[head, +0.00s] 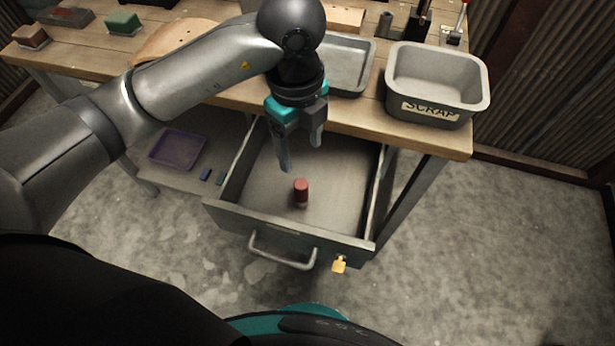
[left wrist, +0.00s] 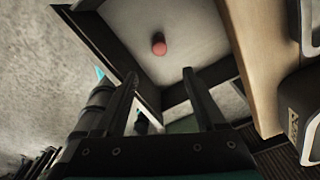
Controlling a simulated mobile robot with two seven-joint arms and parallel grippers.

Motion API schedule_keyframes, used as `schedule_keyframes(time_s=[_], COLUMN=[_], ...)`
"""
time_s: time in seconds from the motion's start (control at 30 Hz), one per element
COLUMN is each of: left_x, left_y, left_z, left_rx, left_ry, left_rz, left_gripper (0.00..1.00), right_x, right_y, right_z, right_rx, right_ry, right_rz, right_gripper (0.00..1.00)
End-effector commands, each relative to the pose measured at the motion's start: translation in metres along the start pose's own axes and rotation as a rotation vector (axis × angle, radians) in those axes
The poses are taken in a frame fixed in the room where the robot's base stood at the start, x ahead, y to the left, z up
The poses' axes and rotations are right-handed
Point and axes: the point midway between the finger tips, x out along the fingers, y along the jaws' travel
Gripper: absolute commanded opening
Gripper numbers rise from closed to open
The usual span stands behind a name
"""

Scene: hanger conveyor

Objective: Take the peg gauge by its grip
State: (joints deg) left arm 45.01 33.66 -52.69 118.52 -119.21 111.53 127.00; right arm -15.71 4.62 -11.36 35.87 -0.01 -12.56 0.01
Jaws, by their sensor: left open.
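The peg gauge, seen as a short upright piece with a red grip (head: 301,188), stands in the open drawer (head: 340,185) under the workbench. In the left wrist view its red top (left wrist: 159,46) shows against the drawer floor, beyond the fingertips. My left gripper (head: 302,158) is open and empty. It points down over the drawer, above and a little behind the peg gauge, apart from it. Its two fingers also show in the left wrist view (left wrist: 160,80). The lower part of the gauge is hard to make out. My right gripper is not in view.
The wooden bench (head: 360,124) overhangs the back of the drawer. A grey SCRAP bin (head: 437,78) and a metal tray (head: 349,68) stand on it. A purple tray (head: 177,149) lies on the lower shelf.

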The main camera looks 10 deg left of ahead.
Motion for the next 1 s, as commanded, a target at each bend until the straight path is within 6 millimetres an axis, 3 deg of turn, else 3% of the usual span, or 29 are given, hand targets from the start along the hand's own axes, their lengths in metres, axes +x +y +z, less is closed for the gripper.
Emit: schedule_keyframes(time_s=[0.17,0.4,0.6,0.87,1.0], left_x=[0.015,0.066,0.096,0.11,0.13], left_y=[0.002,0.003,0.002,0.002,0.002], left_z=[0.006,0.007,0.007,0.006,0.004], left_rx=[-0.017,-0.017,-0.015,-0.013,-0.013], left_ry=[-0.025,-0.022,-0.021,-0.021,-0.02], left_rz=[0.011,0.013,0.009,0.008,0.01], left_gripper=[0.72,0.72,0.72,0.72,0.72], right_x=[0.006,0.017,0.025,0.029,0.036], right_y=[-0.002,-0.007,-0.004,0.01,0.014], right_z=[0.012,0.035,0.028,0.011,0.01], right_rx=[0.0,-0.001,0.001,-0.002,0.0], right_ry=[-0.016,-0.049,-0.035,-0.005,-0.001], right_rz=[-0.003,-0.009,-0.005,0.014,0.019], right_gripper=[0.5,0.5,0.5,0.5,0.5])
